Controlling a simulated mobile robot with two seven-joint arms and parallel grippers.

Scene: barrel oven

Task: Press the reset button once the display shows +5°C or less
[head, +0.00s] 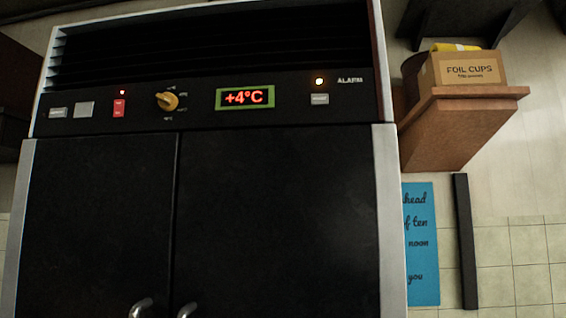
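The display (245,97) sits in the dark control panel at the top of a black two-door cabinet and reads +4°C in red. To its right is a small grey button (319,99) with a label too small to read surely. Neither of my grippers shows in the head view.
The panel also has a yellow knob (167,101), a red switch (119,108) under a small red light, and a grey button (84,109). Door handles (141,307) are at the bottom. A wooden shelf (445,125) with a FOIL CUPS box (470,69) juts out at right.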

